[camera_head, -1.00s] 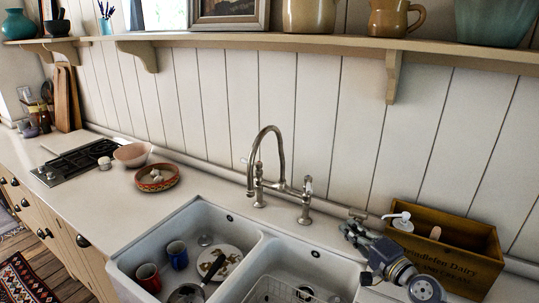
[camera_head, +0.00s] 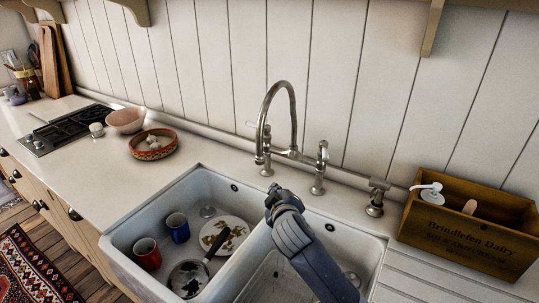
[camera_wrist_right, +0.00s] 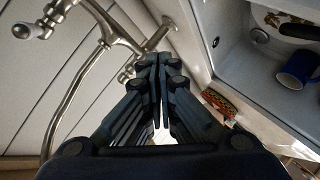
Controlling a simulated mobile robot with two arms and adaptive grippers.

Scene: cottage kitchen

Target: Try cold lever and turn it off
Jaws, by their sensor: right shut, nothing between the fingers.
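A brushed-metal bridge tap (camera_head: 293,110) with a tall curved spout stands behind the double sink. It has a left lever (camera_head: 262,137) and a right lever (camera_head: 323,154); I cannot read which is cold. I see no clear water stream. My right gripper (camera_head: 271,192) is shut and empty, above the divider between the basins, in front of the tap and apart from both levers. In the right wrist view the shut fingers (camera_wrist_right: 160,62) point toward the tap's base, with the tap (camera_wrist_right: 103,38) at left. My left gripper is not in view.
The left basin (camera_head: 125,240) holds a red mug (camera_head: 147,254), a blue mug (camera_head: 178,228), a plate and a pan. A wooden crate (camera_head: 468,240) with a pump bottle stands at right. A patterned bowl (camera_head: 152,144) sits left of the sink.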

